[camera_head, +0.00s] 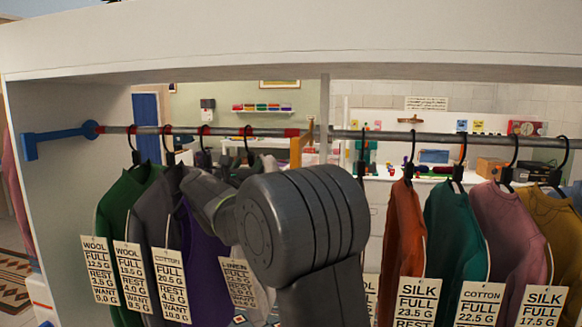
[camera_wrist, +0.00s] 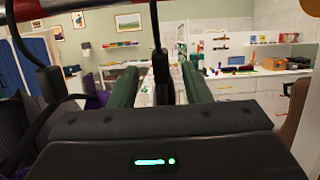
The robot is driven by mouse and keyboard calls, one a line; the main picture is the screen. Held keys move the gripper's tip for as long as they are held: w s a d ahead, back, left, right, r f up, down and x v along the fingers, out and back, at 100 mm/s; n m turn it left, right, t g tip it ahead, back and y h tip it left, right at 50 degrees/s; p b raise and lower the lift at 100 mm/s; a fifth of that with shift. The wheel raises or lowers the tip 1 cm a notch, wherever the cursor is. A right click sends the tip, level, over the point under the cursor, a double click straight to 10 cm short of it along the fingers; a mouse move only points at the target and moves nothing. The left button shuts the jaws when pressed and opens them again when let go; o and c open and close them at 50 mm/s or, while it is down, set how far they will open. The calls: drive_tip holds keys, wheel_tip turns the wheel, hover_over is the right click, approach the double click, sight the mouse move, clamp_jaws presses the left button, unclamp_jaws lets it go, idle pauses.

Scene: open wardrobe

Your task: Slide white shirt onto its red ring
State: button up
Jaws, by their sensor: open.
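My gripper (camera_wrist: 160,88) shows in the wrist view as two green fingers, apart and open. A dark hanger hook (camera_wrist: 157,38) stands upright between them, and I see no finger touching it. In the head view my arm hides the gripper and most of the garment behind it. A hanger hook (camera_head: 248,142) shows above the arm, with a pale garment's tag marked LINEN (camera_head: 238,282) at its left. I take this for the white shirt, but its cloth is mostly hidden. A red ring (camera_head: 291,132) is on the rail right of that hook. Another red band (camera_head: 167,130) is further left.
The rail (camera_head: 350,135) crosses the wardrobe, with an upright divider (camera_head: 324,110) and an orange-brown bracket (camera_head: 301,146) near its middle. Green, grey and purple garments (camera_head: 205,235) hang close at left. Orange (camera_head: 402,235), teal (camera_head: 452,235), pink and mustard garments hang at right.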

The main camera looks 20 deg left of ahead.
drive_tip(key=b+v, duration=0.2)
drive_tip(key=v, duration=1)
drive_tip(key=shift+b, duration=0.3)
